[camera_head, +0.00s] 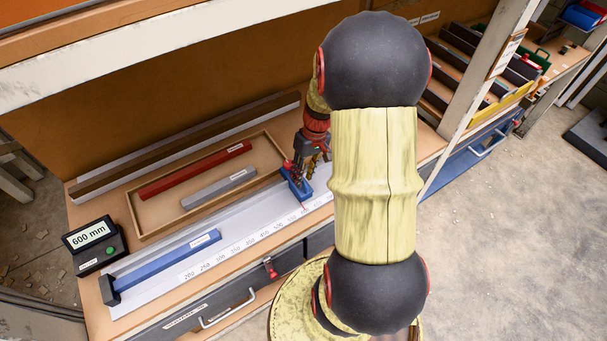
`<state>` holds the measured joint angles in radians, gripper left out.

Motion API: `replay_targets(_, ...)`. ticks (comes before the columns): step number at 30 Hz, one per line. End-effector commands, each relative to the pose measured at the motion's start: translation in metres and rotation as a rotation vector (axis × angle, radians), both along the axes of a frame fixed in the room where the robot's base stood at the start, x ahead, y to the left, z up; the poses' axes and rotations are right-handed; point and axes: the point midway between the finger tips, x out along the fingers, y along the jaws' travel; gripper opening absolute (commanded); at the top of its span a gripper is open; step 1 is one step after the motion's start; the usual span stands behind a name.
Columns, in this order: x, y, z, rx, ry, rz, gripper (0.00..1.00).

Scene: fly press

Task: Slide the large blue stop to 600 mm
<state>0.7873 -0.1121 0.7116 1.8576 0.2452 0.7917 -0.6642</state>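The large blue stop (297,186) sits on the pale measuring rail (240,221), toward the right end of its visible scale. A thin red line at its front edge falls around the 550 to 600 marks; the exact reading is too small to tell. My gripper (299,170) is down at the stop, with its fingers at the stop's upper part. Whether the fingers are closed on it is not clear. A display box (92,245) at the left reads "600 mm". My arm hides the rail's right end.
A long blue bar (165,258) lies on the rail near a dark end block (109,291). Behind the rail, a shallow wooden tray (139,214) holds a red bar (195,171) and a grey bar (219,187).

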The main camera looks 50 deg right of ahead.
Motion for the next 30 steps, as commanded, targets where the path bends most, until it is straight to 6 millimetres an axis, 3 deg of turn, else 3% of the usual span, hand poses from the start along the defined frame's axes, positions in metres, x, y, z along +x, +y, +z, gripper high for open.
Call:
replay_targets(6, 0.000, 0.000, 0.002, 0.000, -0.001, 0.000, 0.27)
replay_targets(10, 0.000, -0.003, 0.013, -0.002, -0.003, -0.002, 0.27)
replay_targets(24, -0.005, -0.020, 0.099, -0.002, -0.003, -0.001, 0.27)
replay_targets(30, -0.007, -0.022, 0.115, 0.000, 0.000, 0.000, 0.27)
